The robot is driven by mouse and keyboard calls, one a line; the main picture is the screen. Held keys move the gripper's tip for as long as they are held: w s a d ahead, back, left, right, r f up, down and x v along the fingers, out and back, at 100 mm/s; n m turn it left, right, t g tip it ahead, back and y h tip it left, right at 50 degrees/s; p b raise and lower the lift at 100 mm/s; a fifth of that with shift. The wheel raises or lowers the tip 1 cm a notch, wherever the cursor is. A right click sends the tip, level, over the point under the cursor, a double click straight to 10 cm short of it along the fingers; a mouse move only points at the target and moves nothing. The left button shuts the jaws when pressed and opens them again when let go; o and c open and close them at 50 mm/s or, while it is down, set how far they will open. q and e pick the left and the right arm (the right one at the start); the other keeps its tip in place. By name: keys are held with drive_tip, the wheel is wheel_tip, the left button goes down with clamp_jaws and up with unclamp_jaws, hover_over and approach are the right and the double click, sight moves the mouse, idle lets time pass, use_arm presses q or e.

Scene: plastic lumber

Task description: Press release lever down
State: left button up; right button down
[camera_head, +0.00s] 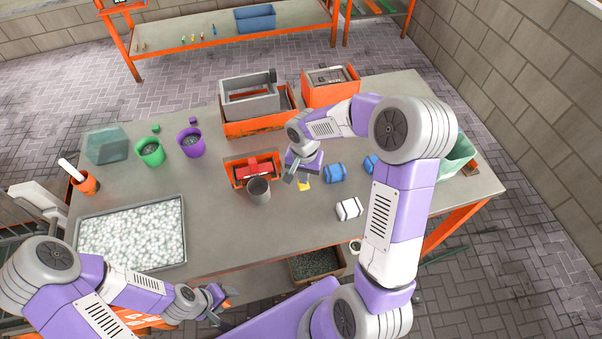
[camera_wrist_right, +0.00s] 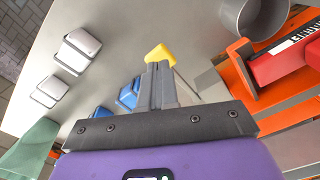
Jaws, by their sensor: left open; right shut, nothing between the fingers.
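A yellow piece (camera_head: 304,185), which looks like the tip of the release lever, shows just beside my right gripper (camera_head: 297,180) in the head view. In the right wrist view the yellow tip (camera_wrist_right: 160,51) appears just beyond the shut, empty fingers of my right gripper (camera_wrist_right: 157,66). I cannot tell whether they touch. Most of the lever is hidden. The orange and red device (camera_head: 241,172) lies to its left, with a grey cup (camera_head: 259,192) at its front. My left gripper (camera_head: 222,297) is open and empty, low in front of the table.
Blue blocks (camera_head: 335,173) and a white block (camera_head: 349,209) lie right of my right gripper. Orange crates (camera_head: 260,125) stand behind it. A tray of white pellets (camera_head: 132,235) and green (camera_head: 150,152) and purple (camera_head: 191,142) cups are at the left. The table's front middle is clear.

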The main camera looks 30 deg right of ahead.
drive_tip(key=shift+f, duration=0.1)
drive_tip(key=shift+f+b, duration=2)
drive_tip(key=shift+f, duration=0.05)
drive_tip(key=shift+r, duration=0.15)
drive_tip(key=shift+r+p, duration=2.4)
drive_tip(key=shift+r, duration=1)
drive_tip(key=shift+f, duration=0.1)
